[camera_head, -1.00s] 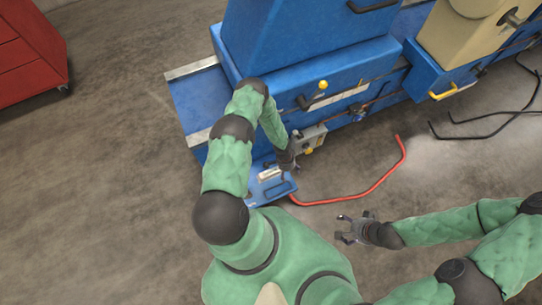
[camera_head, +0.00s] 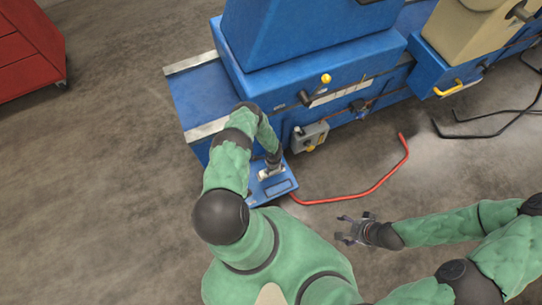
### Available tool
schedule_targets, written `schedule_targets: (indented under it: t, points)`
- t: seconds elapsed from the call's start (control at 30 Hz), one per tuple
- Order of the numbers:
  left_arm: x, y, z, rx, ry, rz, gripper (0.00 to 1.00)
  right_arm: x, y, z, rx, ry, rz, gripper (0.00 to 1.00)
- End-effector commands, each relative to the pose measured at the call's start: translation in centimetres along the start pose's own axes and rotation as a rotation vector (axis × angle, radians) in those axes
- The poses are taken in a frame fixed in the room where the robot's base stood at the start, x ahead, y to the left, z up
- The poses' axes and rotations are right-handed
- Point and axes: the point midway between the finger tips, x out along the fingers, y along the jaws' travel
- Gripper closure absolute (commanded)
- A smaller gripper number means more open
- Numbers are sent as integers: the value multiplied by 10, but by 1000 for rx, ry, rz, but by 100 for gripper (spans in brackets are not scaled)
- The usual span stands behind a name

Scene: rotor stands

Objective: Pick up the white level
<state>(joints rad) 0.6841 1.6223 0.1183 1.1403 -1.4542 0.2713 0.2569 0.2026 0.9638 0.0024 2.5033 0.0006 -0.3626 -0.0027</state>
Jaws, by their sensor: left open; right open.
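The white level (camera_head: 266,175) is a small pale block on a blue shelf (camera_head: 283,188) at the front of the large blue machine. My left gripper (camera_head: 272,167) is open and right at the level, covering part of it from above. I cannot tell whether its fingers touch the level or straddle it. My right gripper (camera_head: 350,231) is open and empty above the floor, to the right of the shelf and well apart from it.
The blue machine (camera_head: 310,65) stands behind the shelf, with a grey control box (camera_head: 310,138) on its side. Black rods (camera_head: 490,125) lie further right. A red cabinet (camera_head: 25,50) stands far left.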

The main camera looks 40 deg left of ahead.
Motion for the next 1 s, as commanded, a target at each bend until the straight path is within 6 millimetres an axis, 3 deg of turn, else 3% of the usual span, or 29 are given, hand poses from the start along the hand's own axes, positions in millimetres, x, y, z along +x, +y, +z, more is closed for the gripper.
schedule_targets:
  t: [0.33, 0.73, 0.9, 0.97, 1.0]
  points:
    - [44, 4, 4, 0, 0, 2, 24, 30, 11, -1, 0, 0, 0, 25]
    - [48, 4, 4, 0, 0, 1, 24, 32, 12, -1, 0, 0, 0, 25]
    - [48, 4, 4, 0, 0, 1, 72, 32, 12, -1, 0, 0, 0, 25]
    - [48, 4, 4, 0, 0, 1, 88, 32, 12, -1, 0, 0, 0, 25]
    - [48, 4, 4, 0, 0, 2, 92, 32, 12, -1, 0, 0, 0, 25]
